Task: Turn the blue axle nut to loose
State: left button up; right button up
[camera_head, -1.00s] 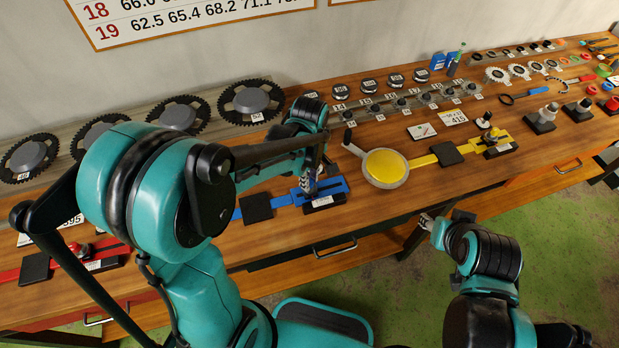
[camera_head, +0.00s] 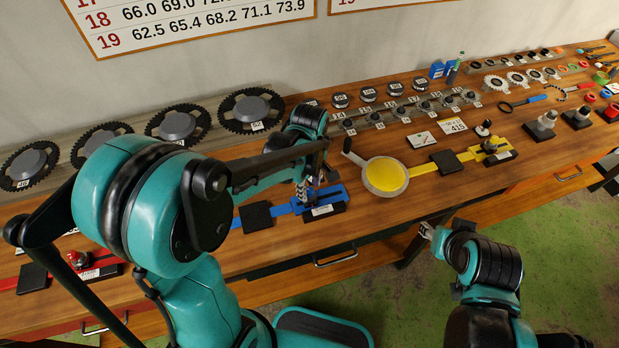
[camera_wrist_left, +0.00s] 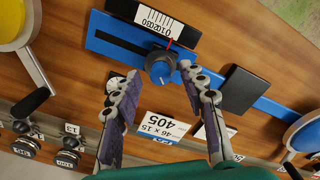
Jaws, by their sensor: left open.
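In the head view my left gripper (camera_head: 304,196) is over the blue fixture (camera_head: 335,195), and the nut is mostly hidden there. My right gripper (camera_head: 427,231) hangs in front of the table edge.
A yellow round pan (camera_head: 385,175) with a handle stands right of the blue fixture. A black block (camera_head: 257,216) sits to its left; it also shows in the left wrist view (camera_wrist_left: 243,90). Chainrings (camera_head: 250,109) and several small knobs line the back of the table.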

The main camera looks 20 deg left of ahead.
pick_arm(q)
notch_tip(320, 180, up, 12)
jog(key=shift+f, duration=0.25)
dwell(0.5)
jog(key=m+t+b, duration=0.4)
jog(key=m+b, duration=0.1)
jog(key=m, duration=0.3)
send_near(309, 190)
jog(key=s+a, duration=0.2)
jog(key=s, duration=0.1)
jog(key=s+f+m+t, duration=0.1)
jog(key=m, duration=0.1)
jog(key=s+a+f+m+t+b, duration=0.1)
jog(key=f+m, duration=0.1)
jog(key=s+f+m+t+b, duration=0.1)
jog(key=m, duration=0.1)
jog(key=shift+s+a+f, duration=0.2)
jog(key=shift+a+f, duration=0.1)
jog(key=shift+a, duration=0.1)
pick_arm(e)
notch_tip(309, 190, down, 7)
pick_arm(q)
jog(key=shift+c, duration=1)
pick_arm(e)
jog(key=shift+c, duration=0.7)
pick_arm(q)
jog(key=shift+a, duration=0.1)
